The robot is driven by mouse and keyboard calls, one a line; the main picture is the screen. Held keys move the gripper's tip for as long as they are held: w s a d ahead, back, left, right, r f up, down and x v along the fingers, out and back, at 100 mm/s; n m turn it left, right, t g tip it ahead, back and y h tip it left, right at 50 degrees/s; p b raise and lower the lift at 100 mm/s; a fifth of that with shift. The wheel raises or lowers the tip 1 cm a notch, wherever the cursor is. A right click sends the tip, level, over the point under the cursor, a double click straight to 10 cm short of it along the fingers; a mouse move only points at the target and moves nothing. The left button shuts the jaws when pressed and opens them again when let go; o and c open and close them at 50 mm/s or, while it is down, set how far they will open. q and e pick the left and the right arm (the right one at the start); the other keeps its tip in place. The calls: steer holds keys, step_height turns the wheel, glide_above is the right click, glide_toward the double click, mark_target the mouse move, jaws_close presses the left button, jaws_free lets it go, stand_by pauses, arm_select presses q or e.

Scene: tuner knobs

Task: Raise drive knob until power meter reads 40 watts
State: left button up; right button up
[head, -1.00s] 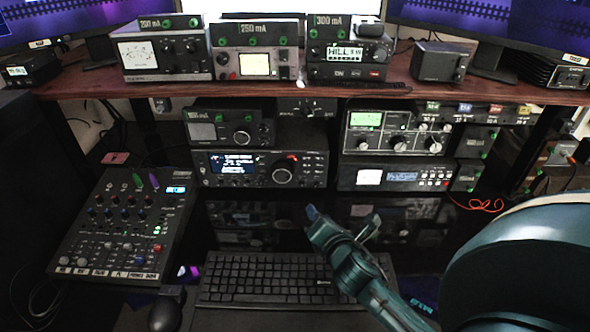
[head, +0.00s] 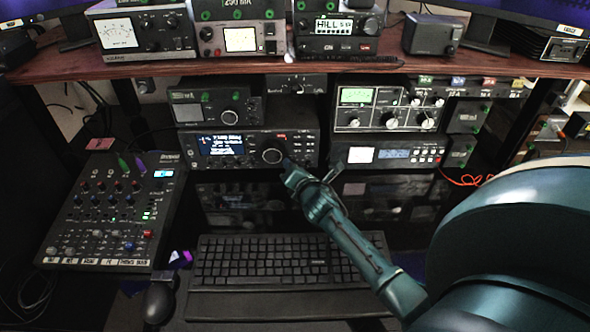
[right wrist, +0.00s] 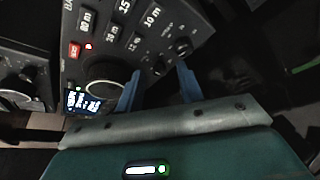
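A black transceiver (head: 248,149) with a lit display (head: 220,144) and a large round tuning knob (head: 272,156) sits on the middle shelf. My right gripper (head: 290,168) is at its lower right front. In the right wrist view the two blue fingers (right wrist: 158,86) are apart with nothing between them. The large knob (right wrist: 104,84) lies just left of the left finger, and small knobs (right wrist: 182,46) lie beyond the fingertips. I cannot tell which knob is the drive knob. A green-faced meter (head: 355,96) and a white-faced meter (head: 361,155) are to the right; their readings are too small to read.
A keyboard (head: 276,262) lies below the gripper, with a mixer (head: 118,209) at left and a mouse (head: 159,302). A wooden shelf (head: 300,68) above carries several meters and radios. Dark equipment (head: 240,203) stands under the transceiver.

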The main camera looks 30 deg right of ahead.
steer(key=shift+w, duration=0.25)
jaws_close()
arm_select(q)
steer(key=shift+f, duration=0.15)
arm_select(e)
steer(key=shift+d+f, duration=0.1)
steer(key=shift+f, duration=0.05)
